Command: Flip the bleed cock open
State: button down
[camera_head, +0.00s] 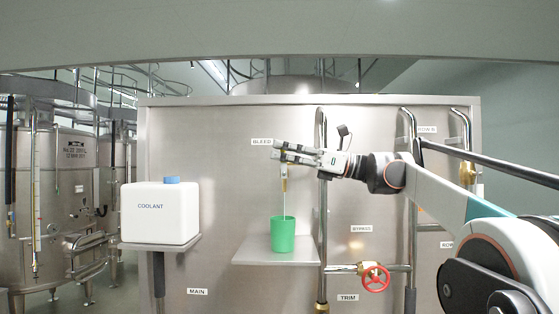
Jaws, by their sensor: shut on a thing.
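The bleed cock (284,172) is a small brass fitting on the steel panel, just below the BLEED label (261,142). My gripper (280,151) reaches in from the right and is shut at the top of the cock. Its fingers hide the cock's handle, so the handle's angle cannot be told. A thin pale line (285,203), which looks like a stream of liquid, runs from the cock's lower end down into a green cup (283,236).
The cup stands on a steel shelf (250,257). A white COOLANT jug (160,213) is on another shelf at left. Vertical pipes (322,220) and a red handwheel (375,277) marked TRIM are at right. Steel vats (60,180) stand far left.

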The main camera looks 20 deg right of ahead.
jog(key=shift+d+y, duration=0.2)
jog(key=shift+y, duration=0.2)
jog(key=c, duration=1.7)
grip_release()
jog(key=v, duration=1.2)
